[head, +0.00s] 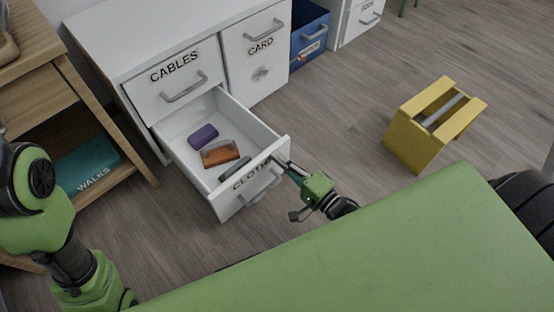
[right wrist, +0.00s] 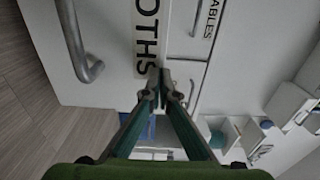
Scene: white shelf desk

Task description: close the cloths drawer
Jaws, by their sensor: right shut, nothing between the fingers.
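The cloths drawer (head: 231,207) stands pulled out below the cables drawer (head: 184,86) of the white desk. Its front carries a CLOTHS label and a grey handle (head: 262,189). A purple cloth (head: 203,136), an orange-brown one (head: 220,153) and a dark green one (head: 235,168) lie inside. My right gripper (head: 287,167) is shut and empty at the right end of the drawer front. In the right wrist view its tips (right wrist: 160,75) are at the front's edge by the label; contact is unclear. My left arm shows at the left; its gripper is out of view.
The card door (head: 258,62) beside the drawers is shut. A blue bin (head: 308,36) stands right of it. A yellow step stool (head: 410,138) stands on the floor at right. A wooden shelf unit with a teal box (head: 88,166) is at left.

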